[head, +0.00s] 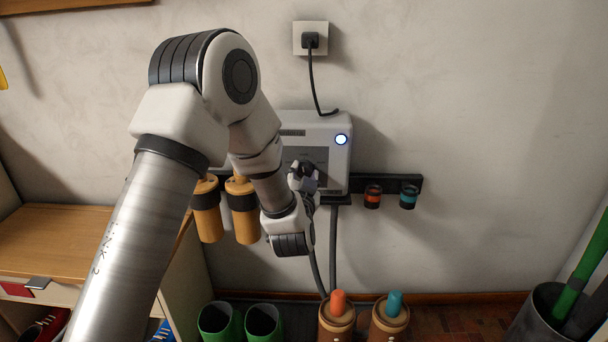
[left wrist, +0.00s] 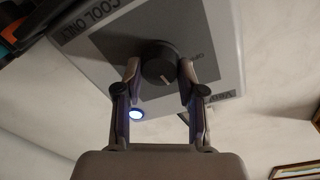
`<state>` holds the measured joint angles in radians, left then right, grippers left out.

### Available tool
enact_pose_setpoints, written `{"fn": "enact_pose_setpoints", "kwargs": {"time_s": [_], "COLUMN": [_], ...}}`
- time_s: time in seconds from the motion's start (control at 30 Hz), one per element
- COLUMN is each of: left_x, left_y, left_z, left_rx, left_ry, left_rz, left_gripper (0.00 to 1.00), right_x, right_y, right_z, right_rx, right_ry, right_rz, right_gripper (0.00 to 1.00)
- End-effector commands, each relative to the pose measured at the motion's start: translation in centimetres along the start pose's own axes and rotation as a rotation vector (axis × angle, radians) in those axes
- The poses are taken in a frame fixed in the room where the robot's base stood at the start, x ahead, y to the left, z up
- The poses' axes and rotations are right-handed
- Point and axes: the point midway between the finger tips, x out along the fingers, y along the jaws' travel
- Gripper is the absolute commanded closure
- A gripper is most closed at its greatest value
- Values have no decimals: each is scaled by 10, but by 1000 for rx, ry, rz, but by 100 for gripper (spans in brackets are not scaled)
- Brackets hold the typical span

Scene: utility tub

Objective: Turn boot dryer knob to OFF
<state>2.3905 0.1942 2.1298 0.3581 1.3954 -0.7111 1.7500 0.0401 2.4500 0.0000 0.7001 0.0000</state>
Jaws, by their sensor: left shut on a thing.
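The boot dryer (head: 325,133) is a pale box on the wall with a lit bluish-white lamp (head: 341,140) at its upper right. In the left wrist view, its dark round knob (left wrist: 158,68) has a pale pointer mark and sits on a grey panel. In the head view the gripper hides most of the knob. My right gripper is not in view.
A cord runs from the dryer to a wall socket (head: 311,38). A dark rail (head: 388,184) carries orange and teal holders. Yellow cylinders (head: 241,210) hang left of my wrist. Green boots (head: 263,320) and brown posts (head: 337,318) stand below. A wooden bench (head: 70,228) is at left.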

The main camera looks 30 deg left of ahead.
Motion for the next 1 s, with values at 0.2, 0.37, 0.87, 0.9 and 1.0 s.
{"fn": "enact_pose_setpoints", "kwargs": {"time_s": [0.2,0.37,0.87,0.9,1.0], "left_x": [0,0,0,0,0], "left_y": [0,0,-1,-1,-1], "left_z": [0,1,2,2,2], "left_rx": [-183,-336,-796,-827,-896], "left_ry": [9,16,39,40,44], "left_rz": [-7,-13,-29,-30,-34], "left_gripper": [96,96,96,96,96], "right_x": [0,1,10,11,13], "right_y": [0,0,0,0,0], "right_z": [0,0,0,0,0], "right_rx": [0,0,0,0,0], "right_ry": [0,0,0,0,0], "right_rz": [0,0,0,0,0], "right_gripper": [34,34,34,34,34]}}
